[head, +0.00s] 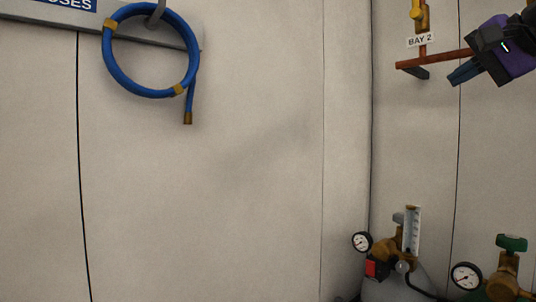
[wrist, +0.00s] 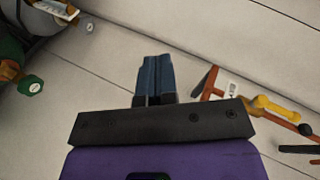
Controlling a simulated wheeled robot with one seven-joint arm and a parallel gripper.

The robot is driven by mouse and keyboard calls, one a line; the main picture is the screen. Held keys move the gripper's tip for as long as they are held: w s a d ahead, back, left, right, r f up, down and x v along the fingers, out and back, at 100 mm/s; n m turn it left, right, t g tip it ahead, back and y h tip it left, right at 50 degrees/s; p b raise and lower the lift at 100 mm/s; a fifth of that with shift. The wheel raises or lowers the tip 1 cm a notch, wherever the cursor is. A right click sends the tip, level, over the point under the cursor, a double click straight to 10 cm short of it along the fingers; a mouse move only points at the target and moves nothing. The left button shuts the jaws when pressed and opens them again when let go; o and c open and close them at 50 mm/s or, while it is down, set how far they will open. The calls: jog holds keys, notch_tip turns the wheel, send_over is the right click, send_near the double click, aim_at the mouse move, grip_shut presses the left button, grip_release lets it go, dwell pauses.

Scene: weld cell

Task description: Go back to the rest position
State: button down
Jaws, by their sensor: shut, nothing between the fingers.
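My gripper (head: 463,74) is at the upper right of the head view, purple and black with blue fingers. It is held up in front of the wall, with the copper pipe (head: 432,59) beside its fingers in the picture. In the wrist view my gripper (wrist: 154,62) points at the pale wall panels. Its blue fingers are together with nothing between them. I cannot tell how far the fingers are from the pipe.
A coiled blue hose (head: 112,62) hangs on the left wall. A yellow valve (head: 419,14) sits above the BAY 2 label (head: 421,41). Regulators with gauges (head: 362,242) and a green knob (head: 511,243) stand at the lower right. The middle wall is bare.

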jog(key=s+a+f+n+g+h, duration=0.1)
jog(key=s+f, duration=0.4)
jog(key=f, duration=0.5)
jog(key=s+a+f+n+g+h, duration=0.1)
jog(key=s+f+n, duration=0.4)
jog(key=f, duration=0.6)
jog(key=s+a+f+n+g+h, duration=0.2)
jog(key=s+f+g, duration=0.3)
jog(key=f, duration=0.5)
jog(key=shift+s+f+n+h, duration=0.2)
jog(key=shift+s+n+h, duration=0.3)
jog(key=shift+n, duration=0.2)
